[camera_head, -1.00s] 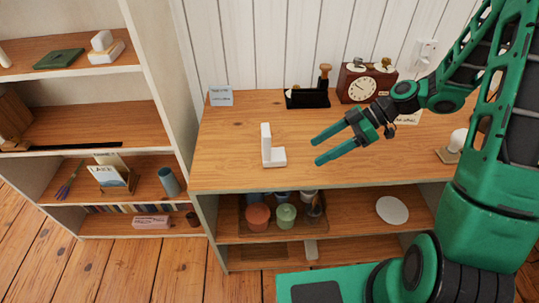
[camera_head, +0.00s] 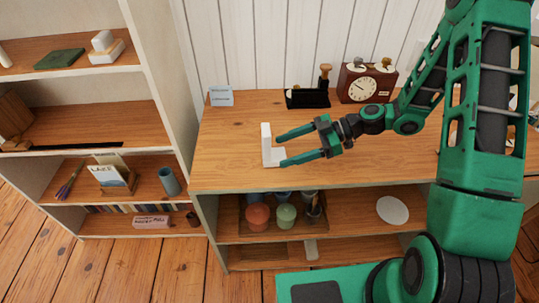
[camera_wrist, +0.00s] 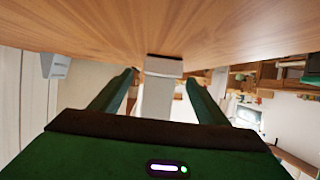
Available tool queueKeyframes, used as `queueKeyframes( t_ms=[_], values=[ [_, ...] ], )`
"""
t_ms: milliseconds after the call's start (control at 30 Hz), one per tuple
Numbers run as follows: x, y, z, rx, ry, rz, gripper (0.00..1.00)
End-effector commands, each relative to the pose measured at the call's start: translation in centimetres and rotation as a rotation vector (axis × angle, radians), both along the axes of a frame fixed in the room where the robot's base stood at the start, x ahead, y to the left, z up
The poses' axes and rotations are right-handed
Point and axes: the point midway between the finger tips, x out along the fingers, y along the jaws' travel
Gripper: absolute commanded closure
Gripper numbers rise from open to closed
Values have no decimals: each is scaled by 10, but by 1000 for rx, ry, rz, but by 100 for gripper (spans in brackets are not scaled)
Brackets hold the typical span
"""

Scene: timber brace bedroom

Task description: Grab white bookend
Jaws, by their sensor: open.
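The white bookend (camera_head: 267,148) stands on the wooden top of the low shelf unit, an L shape with an upright plate and a short base. My gripper (camera_head: 279,150) is open, its two green fingers pointing left at the bookend. In the head view one fingertip is at the far side and one at the near side of the bookend, over its base. In the wrist view the bookend (camera_wrist: 158,97) shows between the two fingers, with a gap on both sides. Whether a finger touches it I cannot tell.
A dark wooden clock (camera_head: 364,84) and a black holder (camera_head: 307,97) stand at the back of the top (camera_head: 225,150). A small light-blue card (camera_head: 221,96) stands at the back left. The top left of the bookend is bare. A tall bookcase (camera_head: 160,80) rises at left.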

Motion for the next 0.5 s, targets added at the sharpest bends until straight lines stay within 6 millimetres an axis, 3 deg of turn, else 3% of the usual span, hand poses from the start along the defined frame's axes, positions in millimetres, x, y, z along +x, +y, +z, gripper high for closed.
queueKeyframes(
  t_ms=[233,500],
  values=[
    [-2,32,-15,0,1,3,31],
    [-1,40,-18,-1,0,0,31]
  ],
)
